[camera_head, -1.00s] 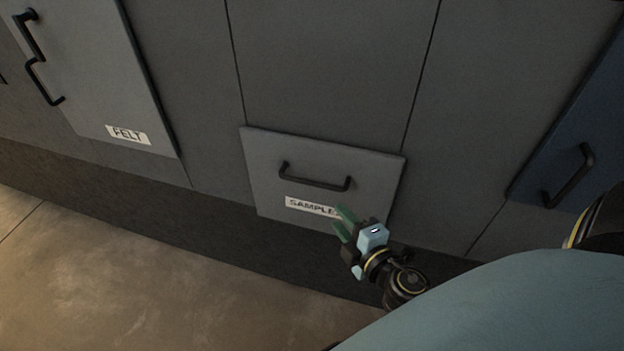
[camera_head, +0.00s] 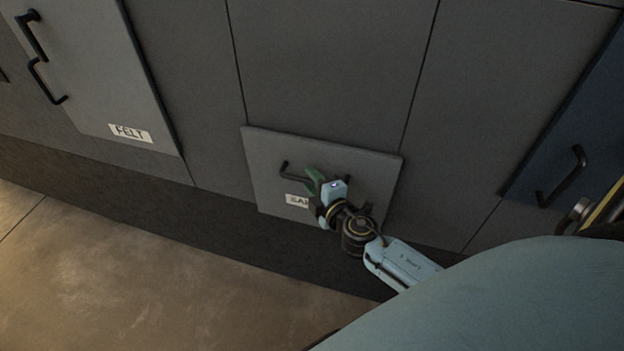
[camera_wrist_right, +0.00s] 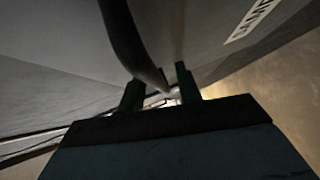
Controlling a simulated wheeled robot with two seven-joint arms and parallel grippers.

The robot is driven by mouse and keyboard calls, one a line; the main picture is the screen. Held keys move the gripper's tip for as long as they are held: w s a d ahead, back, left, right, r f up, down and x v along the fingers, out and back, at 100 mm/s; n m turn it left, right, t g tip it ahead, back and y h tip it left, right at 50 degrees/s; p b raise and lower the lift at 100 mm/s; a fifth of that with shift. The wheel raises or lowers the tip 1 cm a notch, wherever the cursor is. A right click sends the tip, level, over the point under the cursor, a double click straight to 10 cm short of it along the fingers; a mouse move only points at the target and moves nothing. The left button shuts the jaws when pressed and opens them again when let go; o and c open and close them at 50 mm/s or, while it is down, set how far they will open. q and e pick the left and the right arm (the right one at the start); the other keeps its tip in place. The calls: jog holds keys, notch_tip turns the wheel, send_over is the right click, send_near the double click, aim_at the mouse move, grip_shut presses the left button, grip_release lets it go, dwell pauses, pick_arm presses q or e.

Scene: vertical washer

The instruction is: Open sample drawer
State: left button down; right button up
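The white label (camera_head: 296,201) is also partly covered. In the right wrist view, the dark handle (camera_wrist_right: 124,42) runs down to the space between the two fingers of the right gripper (camera_wrist_right: 160,92). The fingers stand apart, with a gap visible beside the bar. I cannot tell whether either finger touches it. My left gripper is not in view.
A grey panel labelled FELT (camera_head: 130,134) with black handles is at the upper left. A blue panel (camera_head: 555,150) with a black handle is at the right. The floor (camera_head: 120,270) in front of the cabinets is clear.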

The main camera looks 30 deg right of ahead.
jog(key=shift+w, duration=0.2)
grip_shut()
jog(key=shift+s+a, duration=0.1)
jog(key=shift+a, duration=0.05)
